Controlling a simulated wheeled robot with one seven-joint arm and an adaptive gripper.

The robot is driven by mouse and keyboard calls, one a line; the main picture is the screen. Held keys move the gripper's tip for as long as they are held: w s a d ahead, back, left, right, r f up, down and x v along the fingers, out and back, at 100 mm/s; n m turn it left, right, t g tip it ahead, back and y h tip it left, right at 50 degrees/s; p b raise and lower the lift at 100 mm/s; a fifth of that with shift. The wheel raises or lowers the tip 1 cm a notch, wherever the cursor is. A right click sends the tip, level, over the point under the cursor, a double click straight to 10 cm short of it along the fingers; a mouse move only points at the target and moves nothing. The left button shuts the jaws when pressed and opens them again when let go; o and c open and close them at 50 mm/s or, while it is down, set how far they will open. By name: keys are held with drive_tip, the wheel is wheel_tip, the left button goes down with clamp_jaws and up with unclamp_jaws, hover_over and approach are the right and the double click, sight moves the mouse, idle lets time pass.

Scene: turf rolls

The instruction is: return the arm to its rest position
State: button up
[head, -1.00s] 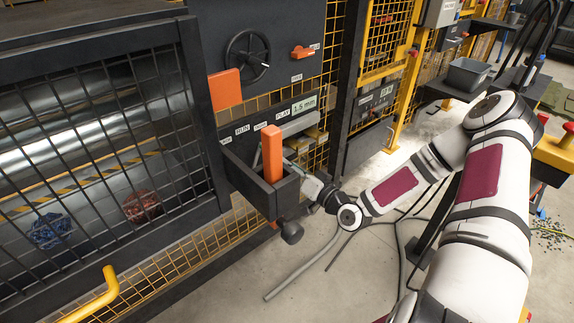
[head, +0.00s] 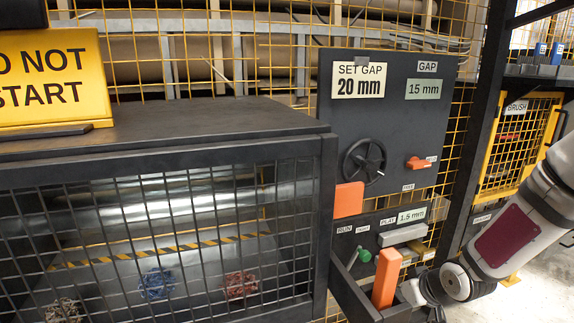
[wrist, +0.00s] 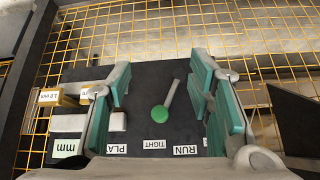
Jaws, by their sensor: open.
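My arm (head: 505,235) is white with a dark red panel and reaches in from the right in the head view. My gripper (head: 412,292) is low at the right, beside the orange block (head: 385,278) that stands in a dark open box (head: 352,298); its fingers are mostly hidden there. In the wrist view my gripper (wrist: 160,80) is open, with green-padded fingers spread wide and nothing between them. Beyond them is a lever with a green knob (wrist: 159,114), near the labels RUN and TIGHT. The green knob also shows in the head view (head: 364,255).
A dark control panel (head: 400,120) carries a black handwheel (head: 363,162), an orange handle (head: 420,162) and signs reading SET GAP 20 mm and GAP 15 mm. A caged roller machine (head: 180,230) fills the left. Yellow mesh fencing (head: 515,140) stands to the right.

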drive_tip(key=s+r+m+g+h, duration=0.1)
drive_tip(key=s+r+g+h, duration=0.3)
drive_tip(key=s+r, duration=1.1)
drive_tip(key=s+a+r+m+g+y, duration=0.1)
drive_tip(key=s+a+r, duration=0.15)
drive_tip(key=s, duration=0.45)
drive_tip(key=s+a+r+g, duration=0.1)
drive_tip(key=s+a+r, duration=0.15)
drive_tip(key=s, duration=0.55)
drive_tip(key=s+a+r+m+g+y, duration=0.1)
drive_tip(key=s+a+r, duration=0.15)
drive_tip(key=s, duration=0.45)
wheel_tip(320, 180, up, 32)
drive_tip(key=t+p, duration=0.4)
drive_tip(key=p, duration=2.6)
drive_tip(key=shift+s+a+f+n, duration=0.15)
drive_tip(key=shift+s+f+n, duration=0.1)
drive_tip(key=shift+n, duration=0.15)
